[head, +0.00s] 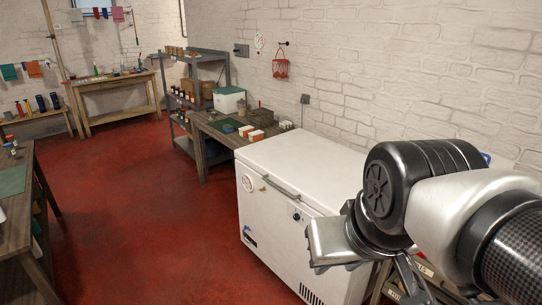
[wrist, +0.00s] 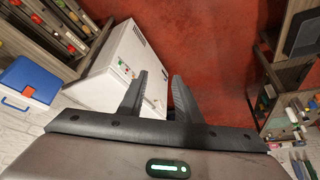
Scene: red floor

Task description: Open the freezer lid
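The white chest freezer (head: 300,175) stands against the brick wall in the middle of the head view. Its lid looks closed and flat. A dark handle (head: 281,189) sits along the lid's front edge. The freezer also shows in the wrist view (wrist: 122,62), left of and beyond my fingers. My gripper (wrist: 160,80) is open and empty, its two dark fingers apart. In the head view my arm is at the right, in front of the freezer's right end and hiding part of it. The gripper appears apart from the handle.
A workbench (head: 210,132) with boxes adjoins the freezer's far end. Another bench (head: 20,200) stands at the left, with open red floor (head: 160,210) between. A blue cooler box (wrist: 28,85) and shelving show in the wrist view.

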